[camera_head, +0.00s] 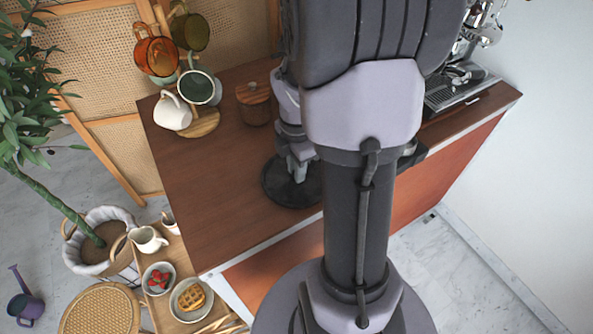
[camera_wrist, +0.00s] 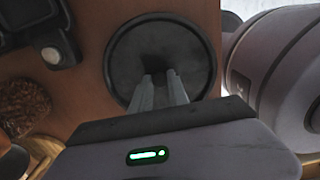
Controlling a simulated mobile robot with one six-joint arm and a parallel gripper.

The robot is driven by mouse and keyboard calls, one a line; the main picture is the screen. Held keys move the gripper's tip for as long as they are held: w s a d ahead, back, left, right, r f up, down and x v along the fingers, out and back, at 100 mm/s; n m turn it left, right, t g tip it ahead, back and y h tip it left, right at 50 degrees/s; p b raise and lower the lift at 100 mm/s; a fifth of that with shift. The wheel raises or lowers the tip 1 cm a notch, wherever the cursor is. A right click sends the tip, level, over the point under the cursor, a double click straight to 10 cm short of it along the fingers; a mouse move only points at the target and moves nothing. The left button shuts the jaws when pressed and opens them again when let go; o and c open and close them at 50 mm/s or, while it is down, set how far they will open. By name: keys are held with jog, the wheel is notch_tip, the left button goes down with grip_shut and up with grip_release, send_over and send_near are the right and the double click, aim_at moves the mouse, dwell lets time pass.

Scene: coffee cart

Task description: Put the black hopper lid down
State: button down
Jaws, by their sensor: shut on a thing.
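The black hopper lid (camera_head: 283,187) is a round dark disc at the front edge of the brown counter, left of my arm in the head view. It also shows in the wrist view (camera_wrist: 121,62), under my fingers. My gripper (camera_head: 299,172) points down at the lid's middle, and its two fingers are close together there. In the wrist view my gripper (camera_wrist: 160,82) is shut on the dark centre of the lid, whose knob is mostly hidden. The lid looks flat and close to the counter; I cannot tell whether it touches it.
The brown counter (camera_head: 215,215) is clear left of the lid. A wooden canister (camera_head: 254,108) and a mug tree with several mugs, including a white mug (camera_head: 172,112), stand at the back left. A coffee machine (camera_head: 463,85) stands at the right. A lower tray with a waffle plate (camera_head: 187,299) is at the front left.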

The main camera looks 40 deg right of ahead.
jog(key=shift+f, duration=0.1)
jog(key=c, duration=1.3)
grip_release()
notch_tip(320, 180, up, 12)
jog(key=r+p, duration=0.1)
jog(key=p, duration=0.5)
jog(key=s+a+r+m+t, duration=0.2)
jog(key=a+r+m, duration=0.1)
jog(key=a+m, duration=0.3)
jog(key=s+a+r+m+t+y, duration=0.1)
jog(key=s+a+r+m+t, duration=0.1)
jog(key=a+r+m, duration=0.2)
jog(key=s+a+r+m+t+y, duration=0.1)
jog(key=s+a+r+m, duration=0.2)
jog(key=a+m, duration=0.6)
jog(key=shift+s+a+r+m+t, duration=0.1)
jog(key=shift+a+r+m+t, duration=0.1)
jog(key=shift+a, duration=1.1)
jog(key=shift+a+r+m+t, duration=0.1)
jog(key=shift+a+t, duration=0.1)
jog(key=shift+a, duration=1.05)
